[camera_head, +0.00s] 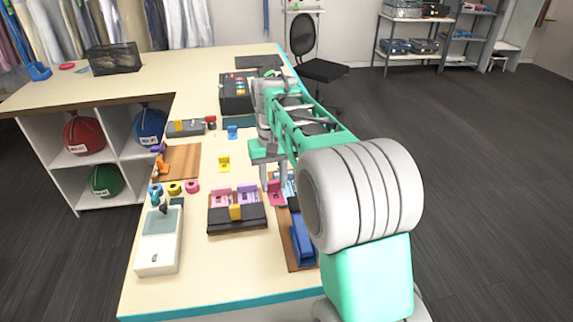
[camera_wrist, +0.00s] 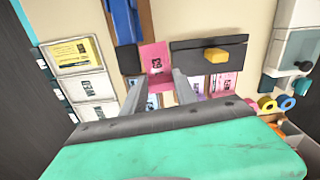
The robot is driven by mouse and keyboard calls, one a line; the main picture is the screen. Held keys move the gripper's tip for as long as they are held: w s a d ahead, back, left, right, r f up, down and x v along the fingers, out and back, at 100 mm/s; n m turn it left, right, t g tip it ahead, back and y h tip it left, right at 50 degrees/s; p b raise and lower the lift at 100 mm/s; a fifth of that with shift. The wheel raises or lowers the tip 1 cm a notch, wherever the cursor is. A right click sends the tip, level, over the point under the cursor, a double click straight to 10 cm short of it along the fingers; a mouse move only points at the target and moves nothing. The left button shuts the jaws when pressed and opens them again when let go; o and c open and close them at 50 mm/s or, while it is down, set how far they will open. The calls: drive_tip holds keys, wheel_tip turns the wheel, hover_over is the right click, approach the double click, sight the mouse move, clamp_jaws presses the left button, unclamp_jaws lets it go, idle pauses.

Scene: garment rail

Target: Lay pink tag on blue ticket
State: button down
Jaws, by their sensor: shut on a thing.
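My gripper (camera_head: 270,181) is shut on the pink tag (camera_head: 277,194) over the right part of the table. A light blue ticket (camera_head: 291,187) shows just right of the tag in the head view, at the far end of a brown board. The tag and fingers hide part of the ticket. I cannot tell whether the tag touches it.
A dark holder (camera_head: 237,220) with a yellow block, a pink ticket (camera_head: 220,199) and a purple ticket (camera_head: 248,196) is left of the tag. A blue stapler-like thing (camera_head: 302,240) lies on the brown board (camera_head: 289,250). A white tray (camera_head: 158,250) stands at the near left.

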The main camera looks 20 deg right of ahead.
drive_tip(key=shift+m, duration=0.6)
drive_tip(key=w+d+f, duration=0.1)
drive_tip(key=w+d, duration=0.1)
drive_tip(key=w+d+f, duration=0.2)
drive_tip(key=w, duration=0.1)
drive_tip(key=w+d+f, duration=0.2)
drive_tip(key=w+d, duration=0.1)
drive_tip(key=shift+w+d+f, duration=0.1)
drive_tip(key=shift+w, duration=0.05)
drive_tip(key=shift+w+d+f, duration=0.1)
drive_tip(key=shift+f, duration=0.15)
drive_tip(key=shift+f+b, duration=0.5)
drive_tip(key=shift+b, duration=0.05)
drive_tip(key=shift+f+b, duration=0.35)
drive_tip(key=shift+f, duration=0.65)
drive_tip(key=shift+s+f, duration=0.25)
drive_tip(key=shift+f, duration=0.05)
drive_tip(key=c, duration=0.9)
unclamp_jaws()
drive_tip(key=shift+o, duration=0.4)
